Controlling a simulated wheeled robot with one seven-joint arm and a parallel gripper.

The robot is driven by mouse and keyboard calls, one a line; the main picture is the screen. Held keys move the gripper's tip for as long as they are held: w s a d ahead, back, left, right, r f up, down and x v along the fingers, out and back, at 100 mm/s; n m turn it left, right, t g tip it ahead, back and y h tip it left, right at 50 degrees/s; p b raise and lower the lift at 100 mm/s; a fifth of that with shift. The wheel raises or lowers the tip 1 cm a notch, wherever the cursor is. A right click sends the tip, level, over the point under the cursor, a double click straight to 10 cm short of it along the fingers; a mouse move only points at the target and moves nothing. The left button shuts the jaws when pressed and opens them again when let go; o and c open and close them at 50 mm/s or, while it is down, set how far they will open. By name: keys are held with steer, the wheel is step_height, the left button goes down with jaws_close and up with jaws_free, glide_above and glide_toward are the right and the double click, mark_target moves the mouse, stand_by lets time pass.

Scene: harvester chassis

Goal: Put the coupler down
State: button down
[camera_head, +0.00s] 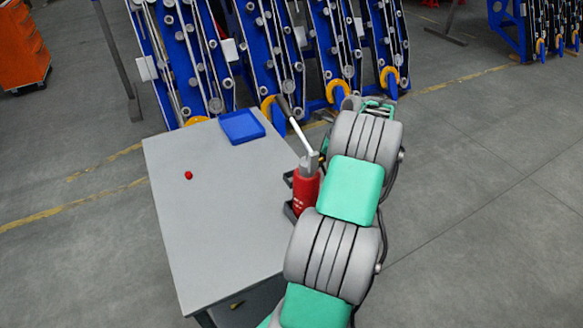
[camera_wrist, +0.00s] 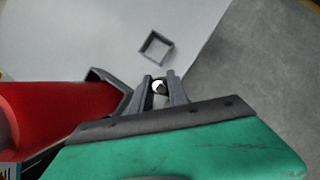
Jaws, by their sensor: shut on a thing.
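My gripper (camera_wrist: 160,92) is shut on a small dark piece with a bright round end, the coupler (camera_wrist: 158,86). It is held between the fingertips, above the table near its right edge; whether it touches anything below cannot be told. In the head view my arm hides the gripper and the coupler. A red cylinder (camera_head: 305,189) with a pale lever and dark grip stands in a dark holder at the table's right edge. The red cylinder also shows close on the left in the wrist view (camera_wrist: 60,115).
A small square dark frame (camera_wrist: 145,53) lies on the table beyond my fingertips. The grey table (camera_head: 215,220) also bears a blue tray (camera_head: 241,127) at the back and a small red piece (camera_head: 188,175) at left. Blue racks (camera_head: 262,45) stand behind. The table's middle is clear.

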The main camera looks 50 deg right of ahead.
steer(key=w+a+f, duration=0.1)
steer(key=w, duration=0.1)
steer(key=w+a+f, duration=0.1)
steer(key=w, duration=0.1)
steer(key=w+a+f, duration=0.1)
steer(key=w, duration=0.2)
steer(key=shift+a+p, duration=0.4)
steer(key=shift+d+f, duration=0.15)
steer(key=shift+f, duration=0.1)
steer(key=c, duration=1.3)
jaws_free()
steer(key=p+v, duration=0.1)
steer(key=v, duration=1.1)
